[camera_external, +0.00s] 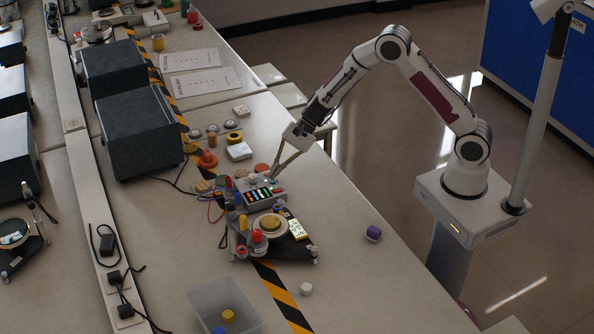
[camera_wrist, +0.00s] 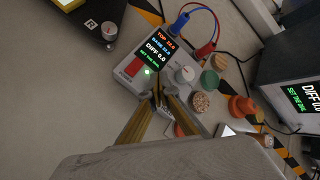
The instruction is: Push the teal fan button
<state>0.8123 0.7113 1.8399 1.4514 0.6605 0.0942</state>
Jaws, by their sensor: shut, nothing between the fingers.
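A grey control box (camera_external: 262,196) with a lit display stands on the bench. In the wrist view, its display (camera_wrist: 160,42) reads DIFF 0.0, with a white dial (camera_wrist: 185,75) and a small lit green lamp (camera_wrist: 147,71) below. My gripper (camera_external: 273,177) is shut and empty. Its fingertips (camera_wrist: 158,94) are at the box's near side, close to the lamp; I cannot tell whether they touch it. A teal-green round piece (camera_wrist: 209,79) shows right of the dial. I cannot tell whether it is the fan button; the fingers cover part of the box.
Blue and red cables (camera_wrist: 197,12) rise from the box. An orange cone-shaped piece (camera_external: 208,158) and several discs lie behind it. A round-topped apparatus (camera_external: 270,224) stands in front. A clear bin (camera_external: 206,295) is at the front. Bench on the right is mostly free around a purple piece (camera_external: 373,233).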

